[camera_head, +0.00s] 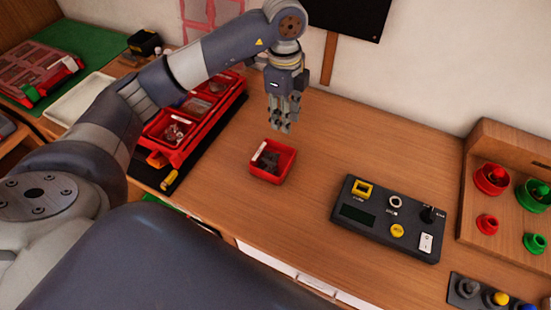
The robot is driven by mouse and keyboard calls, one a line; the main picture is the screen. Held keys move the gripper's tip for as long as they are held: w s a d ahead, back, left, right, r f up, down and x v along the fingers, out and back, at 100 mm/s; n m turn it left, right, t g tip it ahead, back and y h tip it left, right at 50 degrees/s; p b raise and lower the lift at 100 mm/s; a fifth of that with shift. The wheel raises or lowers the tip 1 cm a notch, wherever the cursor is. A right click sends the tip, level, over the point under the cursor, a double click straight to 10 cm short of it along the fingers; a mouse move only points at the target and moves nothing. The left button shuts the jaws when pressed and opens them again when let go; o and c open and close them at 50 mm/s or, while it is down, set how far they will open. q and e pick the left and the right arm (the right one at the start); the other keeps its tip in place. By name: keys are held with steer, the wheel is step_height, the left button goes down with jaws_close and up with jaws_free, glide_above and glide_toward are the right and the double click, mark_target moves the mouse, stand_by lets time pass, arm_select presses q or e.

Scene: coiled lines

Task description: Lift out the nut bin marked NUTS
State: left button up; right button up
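A small red bin (287,167) with dark small parts in it sits upright on the bare wooden table. A pale label shows at its left rim, but its writing is too small to read. My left gripper (282,128) points down just above and behind this bin, apart from it. Its fingers look slightly apart, with nothing between them. A red rack (176,158) to the left holds several red bins, one with shiny metal parts (175,132). My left arm covers part of this rack. My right gripper is not in view.
A black control box (365,218) with yellow buttons lies to the right. A wooden stand (477,160) with red and green knobs is at the far right. A white tray (75,103) and a green mat (85,40) are at the left. Table around the bin is clear.

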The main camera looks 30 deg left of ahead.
mark_target(273, 161)
arm_select(q)
steer(key=f, duration=0.2)
steer(key=a+f+p, duration=0.1)
steer(key=f, duration=0.1)
steer(key=shift+s+f, duration=0.1)
steer(key=shift+f, duration=0.3)
steer(key=shift+f+p, duration=0.5)
steer(key=shift+f, duration=0.15)
step_height(273, 161, down, 4)
steer(key=shift+s+d+r+p, duration=0.1)
steer(key=shift+s+r+p, duration=0.1)
steer(key=shift+p, duration=0.5)
steer(key=shift+w+f, duration=0.1)
steer(key=shift+f, duration=0.3)
jaws_close()
